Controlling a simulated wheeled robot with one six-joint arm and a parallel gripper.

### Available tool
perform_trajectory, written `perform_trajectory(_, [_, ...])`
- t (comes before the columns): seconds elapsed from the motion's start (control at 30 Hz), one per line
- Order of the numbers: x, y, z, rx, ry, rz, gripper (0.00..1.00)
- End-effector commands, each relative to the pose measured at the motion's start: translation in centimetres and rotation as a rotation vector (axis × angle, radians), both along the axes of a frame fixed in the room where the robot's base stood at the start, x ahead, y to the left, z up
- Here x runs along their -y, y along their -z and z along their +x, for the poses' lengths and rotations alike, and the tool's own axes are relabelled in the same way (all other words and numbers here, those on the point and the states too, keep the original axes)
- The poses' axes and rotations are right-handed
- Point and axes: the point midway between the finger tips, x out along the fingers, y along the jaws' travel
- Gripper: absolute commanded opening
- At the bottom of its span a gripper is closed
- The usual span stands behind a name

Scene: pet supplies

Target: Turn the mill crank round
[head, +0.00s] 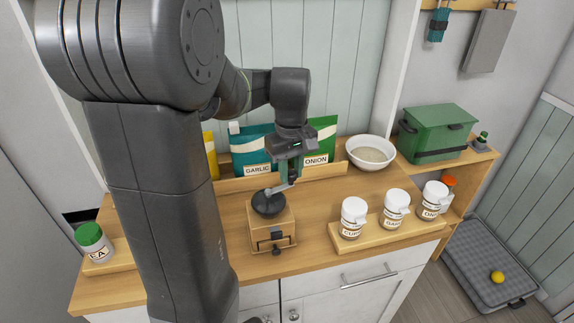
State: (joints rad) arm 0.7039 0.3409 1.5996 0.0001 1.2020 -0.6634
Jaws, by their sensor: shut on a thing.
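The mill (270,225) stands on the wooden counter in the middle of the view. It has a square wooden body with a dark bowl-shaped top (268,205) and a small dark drawer knob at the front. A light metal crank (281,189) reaches from the top toward the back right. My gripper (292,172) points down above the mill's back right side and is shut at the crank's outer end. The crank's handle is mostly hidden between the fingers.
Labelled bags, GARLIC (255,160) and ONION (320,145), stand behind a low wooden ledge. A white bowl (371,152) is at back right. Several white-lidded jars (354,217) stand on a tray at right. A green-lidded jar (92,242) is at far left.

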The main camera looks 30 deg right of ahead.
Motion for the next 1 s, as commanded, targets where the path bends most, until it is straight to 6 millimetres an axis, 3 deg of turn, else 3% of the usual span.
perform_trajectory(0.6, [-1.0,-0.1,-3.2,0.002,0.543,-0.001,0.0])
perform_trajectory(1.0, [-1.7,-0.1,-4.0,0.001,0.716,-0.002,0.0])
